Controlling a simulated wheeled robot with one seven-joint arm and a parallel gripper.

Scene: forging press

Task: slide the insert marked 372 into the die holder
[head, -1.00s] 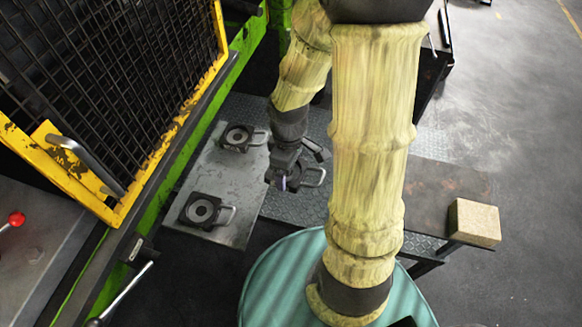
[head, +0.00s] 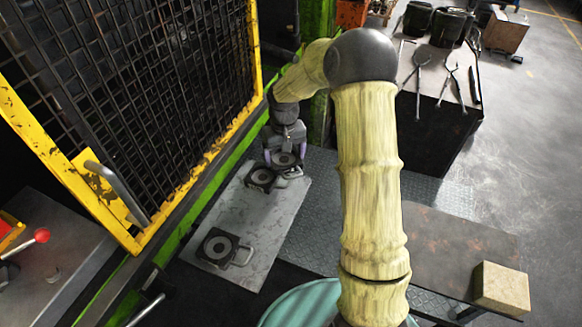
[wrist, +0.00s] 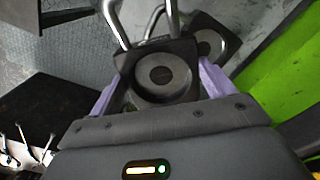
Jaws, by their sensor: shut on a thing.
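My gripper (head: 284,157) is shut on a dark square insert (head: 285,160) with a round ring face and a metal loop handle. In the wrist view, the lavender fingers clasp the sides of this held insert (wrist: 161,77), and its handle points away from my wrist. It is held over or near the far end of the metal plate, close to a second insert (head: 261,178). A third insert (head: 221,247) lies at the plate's near end. No number is readable on any insert. I cannot make out the die holder.
The pale metal plate (head: 268,226) lies beside the green press frame (head: 183,222) and its yellow-edged mesh guard (head: 150,110). A bench with tongs (head: 448,85) stands at the back right. A tan block (head: 502,287) sits at the right table's corner.

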